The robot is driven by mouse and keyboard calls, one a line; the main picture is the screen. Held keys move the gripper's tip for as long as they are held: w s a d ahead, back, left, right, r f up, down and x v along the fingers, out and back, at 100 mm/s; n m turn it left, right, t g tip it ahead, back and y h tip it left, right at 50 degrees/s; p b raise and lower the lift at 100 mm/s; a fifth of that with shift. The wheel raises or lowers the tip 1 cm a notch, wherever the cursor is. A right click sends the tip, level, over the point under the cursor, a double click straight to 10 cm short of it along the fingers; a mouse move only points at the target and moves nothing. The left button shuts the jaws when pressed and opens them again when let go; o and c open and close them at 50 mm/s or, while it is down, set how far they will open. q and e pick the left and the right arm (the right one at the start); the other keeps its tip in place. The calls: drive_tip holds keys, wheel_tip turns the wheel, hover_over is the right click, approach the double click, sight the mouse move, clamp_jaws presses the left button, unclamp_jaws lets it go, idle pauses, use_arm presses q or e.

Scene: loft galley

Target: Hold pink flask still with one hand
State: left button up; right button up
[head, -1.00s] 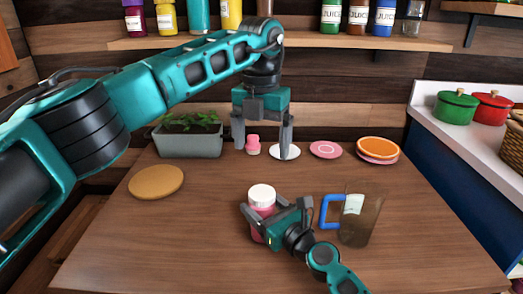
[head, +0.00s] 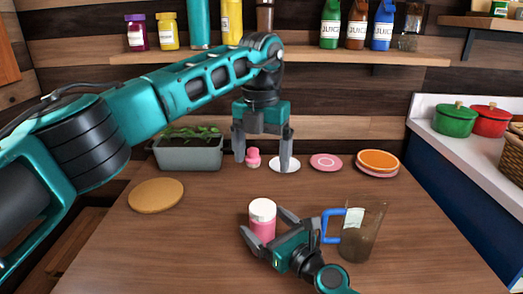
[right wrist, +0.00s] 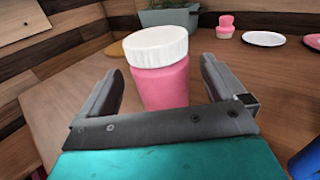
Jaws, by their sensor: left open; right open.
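A pink flask with a white lid (head: 262,222) stands upright on the table. It also shows large in the right wrist view (right wrist: 160,80). My right gripper (head: 264,223) is open, with its fingers on either side of the flask's near part. In the right wrist view the flask stands between and just beyond the fingers, with gaps at both sides. My left gripper (head: 261,162) is open and empty over the back of the table, well behind the flask.
A clear brownish pitcher with a blue handle (head: 362,230) stands right of my right gripper, its handle close. A white plate (head: 284,163), a pink plate (head: 326,162) and an orange plate (head: 378,161) lie at the back. A planter (head: 188,153) and a round board (head: 156,194) are at left.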

drive_tip(key=v, duration=1.1)
